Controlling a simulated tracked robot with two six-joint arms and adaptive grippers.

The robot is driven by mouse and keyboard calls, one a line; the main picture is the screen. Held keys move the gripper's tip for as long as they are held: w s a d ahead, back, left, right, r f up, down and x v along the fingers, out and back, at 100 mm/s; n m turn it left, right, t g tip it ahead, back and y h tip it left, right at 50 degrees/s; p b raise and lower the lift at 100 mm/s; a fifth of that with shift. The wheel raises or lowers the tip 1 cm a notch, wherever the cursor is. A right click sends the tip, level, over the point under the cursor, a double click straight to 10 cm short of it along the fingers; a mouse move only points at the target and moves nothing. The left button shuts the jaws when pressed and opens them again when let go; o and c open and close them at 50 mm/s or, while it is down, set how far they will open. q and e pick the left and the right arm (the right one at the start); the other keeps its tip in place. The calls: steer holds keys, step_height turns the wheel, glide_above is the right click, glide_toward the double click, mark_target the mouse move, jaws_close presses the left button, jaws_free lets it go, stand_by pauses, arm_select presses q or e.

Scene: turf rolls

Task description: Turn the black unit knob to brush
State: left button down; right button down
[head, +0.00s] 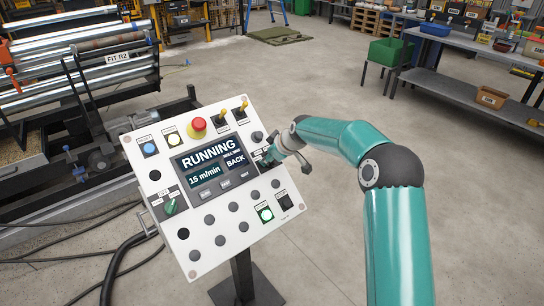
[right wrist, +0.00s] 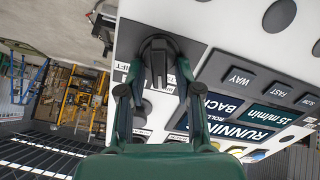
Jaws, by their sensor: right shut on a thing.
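The white control panel (head: 212,262) stands tilted on a post in the head view. The black unit knob (right wrist: 158,55) sits on a dark plate near the panel's edge in the right wrist view. My right gripper (right wrist: 155,84) has its green fingers on either side of the knob and is shut on it. In the head view my right gripper (head: 272,156) reaches the panel's right side and largely hides the knob. A label beside the knob ends in "IFT"; the other labels there are partly hidden by my fingers. My left gripper is not in view.
The panel's screen (head: 208,163) reads "RUNNING", "BACK" and "15 m/min". A red emergency button (head: 197,125), toggle switches (head: 240,106) and a green knob (head: 170,207) are also on the panel. A roller machine (head: 85,60) stands at left, with a bench (head: 460,95) at right.

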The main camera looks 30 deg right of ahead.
steer(key=shift+d+r, duration=0.1)
steer(key=c, duration=1.2)
jaws_free()
steer(key=shift+o, duration=0.2)
steer(key=shift+s+r, duration=0.1)
steer(key=v, duration=1.1)
steer(key=shift+s+r, duration=0.2)
steer(key=shift+r, duration=0.05)
